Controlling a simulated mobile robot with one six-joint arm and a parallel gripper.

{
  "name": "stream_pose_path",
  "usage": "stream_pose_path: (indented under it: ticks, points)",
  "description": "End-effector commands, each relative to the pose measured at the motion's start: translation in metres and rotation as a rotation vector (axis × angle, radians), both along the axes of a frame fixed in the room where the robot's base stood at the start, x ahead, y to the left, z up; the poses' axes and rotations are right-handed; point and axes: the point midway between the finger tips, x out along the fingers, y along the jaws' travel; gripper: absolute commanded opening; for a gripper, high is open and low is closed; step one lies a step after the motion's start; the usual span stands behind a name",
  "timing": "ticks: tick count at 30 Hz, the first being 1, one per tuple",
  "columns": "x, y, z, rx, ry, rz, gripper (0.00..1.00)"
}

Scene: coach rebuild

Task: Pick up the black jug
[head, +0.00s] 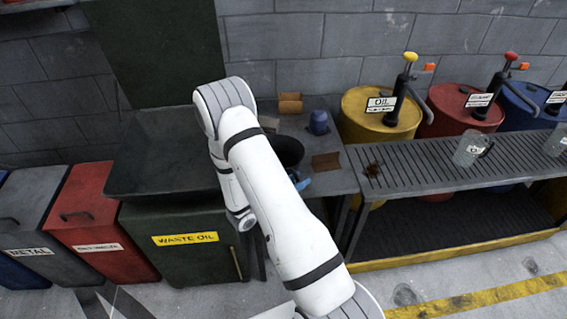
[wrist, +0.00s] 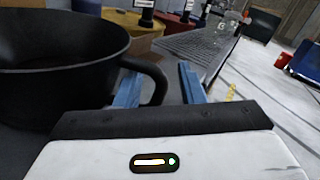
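The black jug (wrist: 55,65) fills the left of the wrist view, with its rounded handle (wrist: 157,80) pointing right toward my gripper. In the head view the jug (head: 288,150) stands on the grey bench, partly hidden behind my white arm. My gripper (wrist: 160,88) has two blue fingers spread apart. The handle's outer curve shows between them, nearer the left finger. I cannot tell whether a finger touches the handle. In the head view only a bit of the blue gripper (head: 303,184) shows beside the arm.
A blue object (head: 319,122), a brown box (head: 290,103) and a brown flat piece (head: 326,162) are on the bench near the jug. A slotted grey rack (head: 430,165) with a clear jug (head: 470,150) extends right. The waste oil bin (head: 185,262) stands left.

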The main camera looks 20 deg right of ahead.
Motion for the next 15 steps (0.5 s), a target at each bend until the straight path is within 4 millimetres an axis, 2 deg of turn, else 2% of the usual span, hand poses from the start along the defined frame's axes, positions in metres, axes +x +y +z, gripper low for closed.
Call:
stream_pose_path:
  ticks: [5, 15]
  points:
    - [0.0002, 0.0004, -0.0002, 0.0, 0.0, 0.0, 0.35]
    - [0.0001, 0.0008, 0.0, 0.001, -0.001, 0.001, 0.07]
